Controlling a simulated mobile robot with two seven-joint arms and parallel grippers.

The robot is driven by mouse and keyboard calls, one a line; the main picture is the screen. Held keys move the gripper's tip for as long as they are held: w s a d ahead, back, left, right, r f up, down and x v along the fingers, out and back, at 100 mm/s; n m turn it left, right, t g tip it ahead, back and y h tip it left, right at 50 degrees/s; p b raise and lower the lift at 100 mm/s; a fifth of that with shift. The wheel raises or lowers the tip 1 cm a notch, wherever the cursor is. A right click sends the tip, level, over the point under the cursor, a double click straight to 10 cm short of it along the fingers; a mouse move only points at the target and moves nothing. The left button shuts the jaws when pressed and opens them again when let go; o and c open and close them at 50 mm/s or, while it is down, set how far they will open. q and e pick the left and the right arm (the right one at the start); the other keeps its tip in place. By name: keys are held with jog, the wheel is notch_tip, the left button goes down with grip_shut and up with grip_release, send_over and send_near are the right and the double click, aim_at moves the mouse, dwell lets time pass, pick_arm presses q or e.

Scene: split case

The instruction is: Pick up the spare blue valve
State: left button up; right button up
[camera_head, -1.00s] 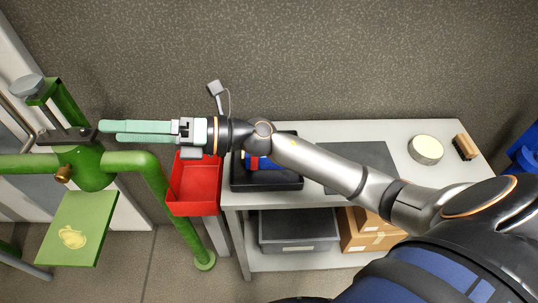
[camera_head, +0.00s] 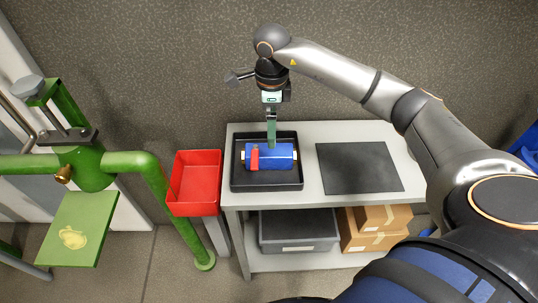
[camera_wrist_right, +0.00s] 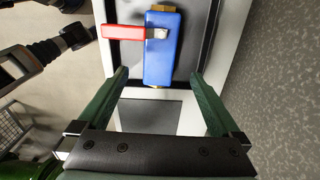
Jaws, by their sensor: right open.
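The blue valve (camera_head: 281,156) lies in a black tray (camera_head: 238,179) on the bench, its length running left to right. It has a red lever (camera_head: 255,158) and brass-coloured ends. In the right wrist view the valve (camera_wrist_right: 163,60) sits ahead of the fingers with its red lever to the left. My right gripper (camera_head: 271,145) points down above the valve, its fingers lined up one behind the other in the head view. In the right wrist view the gripper (camera_wrist_right: 158,82) is open, with nothing between its fingertips; the valve looks apart from them. My left gripper is not in view.
A red bin (camera_head: 194,208) stands left of the bench (camera_head: 313,198). A dark mat (camera_head: 360,168) lies right of the tray. A grey bin (camera_head: 298,230) and cardboard boxes (camera_head: 372,243) are on the lower shelf. Green pipework (camera_head: 120,160) stands at the left.

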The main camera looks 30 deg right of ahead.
aim_at(269, 151)
jog(key=f, duration=0.6)
jog(key=f+p, duration=0.1)
jog(key=f, duration=0.2)
jog(key=shift+w+a+f, duration=0.1)
jog(key=shift+a+f, duration=0.15)
jog(key=shift+f, duration=0.1)
grip_shut()
dwell(0.4)
jog(key=shift+r, duration=0.15)
